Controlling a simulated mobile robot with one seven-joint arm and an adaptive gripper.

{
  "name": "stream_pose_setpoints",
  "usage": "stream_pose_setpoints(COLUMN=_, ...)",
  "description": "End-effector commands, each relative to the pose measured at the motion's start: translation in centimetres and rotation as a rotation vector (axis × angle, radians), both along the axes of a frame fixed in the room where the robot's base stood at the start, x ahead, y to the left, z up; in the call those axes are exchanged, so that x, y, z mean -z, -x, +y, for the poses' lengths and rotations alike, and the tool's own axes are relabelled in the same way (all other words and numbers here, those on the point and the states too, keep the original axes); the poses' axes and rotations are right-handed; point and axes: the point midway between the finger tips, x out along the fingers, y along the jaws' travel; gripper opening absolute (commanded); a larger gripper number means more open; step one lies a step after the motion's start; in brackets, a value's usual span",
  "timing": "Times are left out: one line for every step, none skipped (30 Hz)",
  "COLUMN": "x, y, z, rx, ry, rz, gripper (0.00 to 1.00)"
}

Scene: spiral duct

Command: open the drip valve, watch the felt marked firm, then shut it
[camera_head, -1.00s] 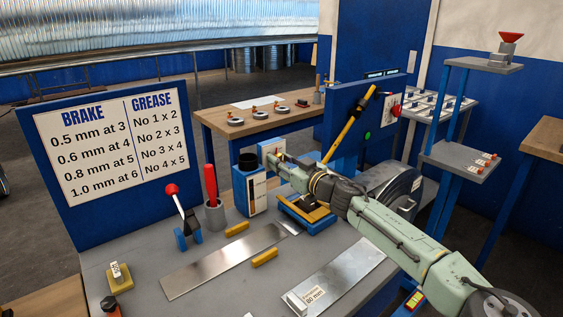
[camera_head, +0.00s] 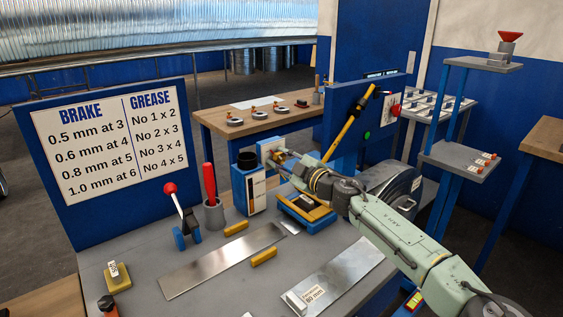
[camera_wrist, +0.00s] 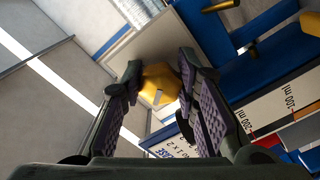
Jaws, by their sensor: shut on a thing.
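A yellow faceted knob (camera_wrist: 160,88), which looks like the drip valve, sits between the purple-padded fingers of my gripper (camera_wrist: 160,92) in the wrist view. My gripper is shut on it, in front of a pale plate (camera_wrist: 150,42). In the head view my gripper (camera_head: 284,156) reaches the small pale plate (camera_head: 268,146) behind the blue reservoir (camera_head: 249,196), and its fingers hide the knob. The reservoir's scale, marked 100 ml and 200 ml, shows in the wrist view (camera_wrist: 285,105). I cannot make out a felt marked firm.
A blue and yellow tray (camera_head: 315,222) with a dark block stands below my wrist. A red-handled tool in a grey cup (camera_head: 213,214) and a red-knobbed lever (camera_head: 180,212) stand left. Metal sheets (camera_head: 225,262) lie on the bench. The BRAKE and GREASE board (camera_head: 110,150) stands at left.

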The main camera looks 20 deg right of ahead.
Motion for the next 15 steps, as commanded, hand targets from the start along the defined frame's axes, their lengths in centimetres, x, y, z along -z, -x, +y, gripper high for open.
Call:
stream_pose_setpoints(x=0.08, y=0.0, z=-0.01, rx=0.0, ry=0.025, rz=-0.009, gripper=0.0)
stream_pose_setpoints(x=0.07, y=0.0, z=-0.01, rx=0.0, ry=0.04, rz=-0.015, gripper=0.0)
stream_pose_setpoints(x=0.05, y=0.0, z=-0.01, rx=0.0, ry=0.058, rz=-0.021, gripper=0.0)
stream_pose_setpoints(x=0.04, y=-0.01, z=-0.02, rx=0.0, ry=0.071, rz=-0.026, gripper=0.0)
stream_pose_setpoints(x=0.03, y=-0.01, z=-0.02, rx=0.0, ry=0.084, rz=-0.03, gripper=0.0)
stream_pose_setpoints(x=0.0, y=-0.01, z=-0.02, rx=0.0, ry=0.099, rz=-0.036, gripper=0.0)
stream_pose_setpoints(x=0.0, y=-0.01, z=-0.03, rx=0.0, ry=0.107, rz=-0.039, gripper=0.0)
stream_pose_setpoints(x=-0.02, y=-0.01, z=-0.02, rx=0.0, ry=0.116, rz=-0.042, gripper=0.0)
stream_pose_setpoints(x=-0.03, y=-0.01, z=-0.02, rx=0.0, ry=0.125, rz=-0.045, gripper=0.0)
stream_pose_setpoints(x=-0.04, y=-0.01, z=-0.03, rx=0.0, ry=0.132, rz=-0.048, gripper=0.0)
stream_pose_setpoints(x=-0.05, y=-0.01, z=-0.03, rx=0.0, ry=0.137, rz=-0.05, gripper=0.0)
stream_pose_setpoints(x=-0.06, y=-0.01, z=-0.03, rx=0.0, ry=0.143, rz=-0.052, gripper=0.0)
stream_pose_setpoints(x=-0.07, y=-0.01, z=-0.03, rx=0.0, ry=0.147, rz=-0.053, gripper=0.0)
stream_pose_setpoints(x=-0.07, y=-0.01, z=-0.03, rx=0.0, ry=0.149, rz=-0.054, gripper=0.0)
stream_pose_setpoints(x=-0.08, y=-0.01, z=-0.03, rx=0.0, ry=0.152, rz=-0.055, gripper=0.0)
